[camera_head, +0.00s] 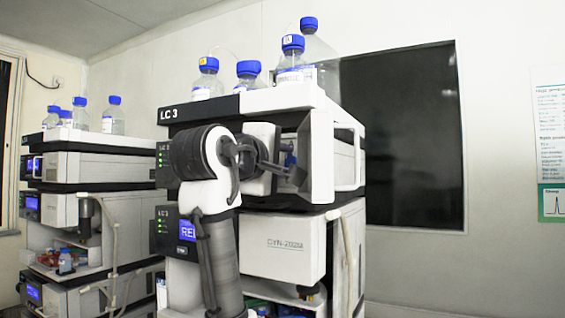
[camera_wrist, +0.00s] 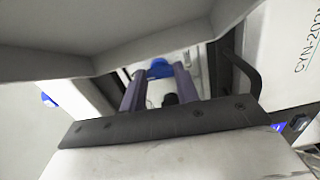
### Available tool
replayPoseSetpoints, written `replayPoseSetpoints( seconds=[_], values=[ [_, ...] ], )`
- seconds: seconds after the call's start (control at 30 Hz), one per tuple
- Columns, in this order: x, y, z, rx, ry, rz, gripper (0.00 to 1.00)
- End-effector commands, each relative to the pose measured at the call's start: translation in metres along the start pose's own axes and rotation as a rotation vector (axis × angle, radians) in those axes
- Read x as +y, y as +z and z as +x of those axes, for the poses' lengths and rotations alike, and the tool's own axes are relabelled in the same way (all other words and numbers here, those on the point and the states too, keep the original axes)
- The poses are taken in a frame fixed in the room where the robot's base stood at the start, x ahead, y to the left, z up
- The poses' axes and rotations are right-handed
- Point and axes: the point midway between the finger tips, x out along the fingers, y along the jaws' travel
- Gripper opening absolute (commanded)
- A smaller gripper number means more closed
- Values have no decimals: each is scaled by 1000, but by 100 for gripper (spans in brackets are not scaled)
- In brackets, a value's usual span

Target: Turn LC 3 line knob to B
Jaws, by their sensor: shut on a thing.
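The LC 3 stack (camera_head: 183,111) stands in the middle of the head view, with its name on the top tray. My gripper (camera_head: 285,168) reaches into an open recess in its upper module. A small blue part (camera_head: 290,160), which looks like the line knob, shows there beside my gripper. In the wrist view my gripper (camera_wrist: 158,78) has its two fingers either side of the blue knob (camera_wrist: 160,68), shut on it. The knob's lower part is hidden, and I cannot read its A or B marks or tell its setting.
Blue-capped bottles (camera_head: 292,62) stand on top of LC 3. A white panel (camera_head: 318,150) stands out right of the recess, close to my gripper. The CYN-202M module (camera_head: 290,247) sits below. Another stack (camera_head: 95,170) is at left. A dark window (camera_head: 410,140) is behind.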

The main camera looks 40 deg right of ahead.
Motion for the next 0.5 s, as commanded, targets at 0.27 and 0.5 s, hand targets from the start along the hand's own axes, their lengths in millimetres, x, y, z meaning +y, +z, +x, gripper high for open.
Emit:
replayPoseSetpoints(
  seconds=[0.27, 0.5],
  values=[
    [-1, -1, 0, 2, -3, 215, 8],
    [-1, -1, 0, 2, -3, 444, 8]
  ],
)
